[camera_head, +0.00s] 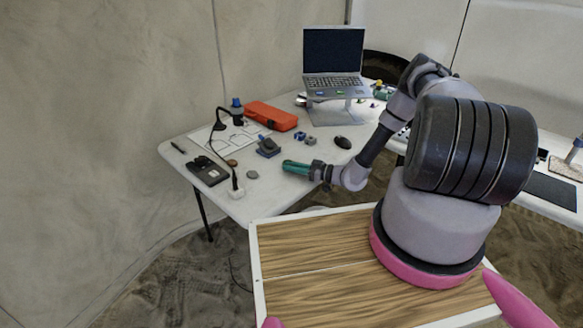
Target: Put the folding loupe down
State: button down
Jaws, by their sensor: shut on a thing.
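My gripper (295,167) reaches in from the right, low over the front part of the white table (272,207). Its teal fingers point left and are shut on the folding loupe. The loupe is hidden at the fingers or too small to make out, so its shape and any gap to the table cannot be told.
A black case (208,171), a round grey disc (252,174) and a blue-grey device (268,147) stand left of my gripper. The table's front corner is bare.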

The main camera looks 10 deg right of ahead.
jog(key=shift+f, duration=0.15)
jog(key=c, duration=0.9)
grip_release()
jog(key=shift+o, duration=0.2)
